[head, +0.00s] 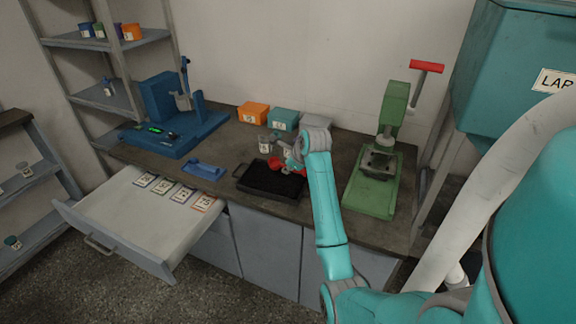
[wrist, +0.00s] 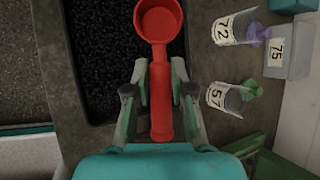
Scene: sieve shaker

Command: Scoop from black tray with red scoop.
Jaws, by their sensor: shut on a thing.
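The red scoop (wrist: 158,85) is held by its handle between the fingers of my gripper (wrist: 158,108) in the wrist view. Its round cup points away from my gripper and looks empty. In the head view the scoop (head: 276,163) shows as a small red patch at the far right part of the black tray (head: 268,182). The tray (wrist: 66,30) holds dark granules in the wrist view, and the cup overlaps its right rim there. My gripper (head: 292,164) is partly hidden by my own arm in the head view. I cannot tell the cup's height above the tray.
Two clear beakers labelled 72 (wrist: 232,28) and 57 (wrist: 222,95) stand close right of the tray in the wrist view. A grey box labelled 75 (wrist: 287,58) is beyond them. A green press (head: 385,160) stands right, a blue machine (head: 172,115) left. A drawer (head: 140,225) is open.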

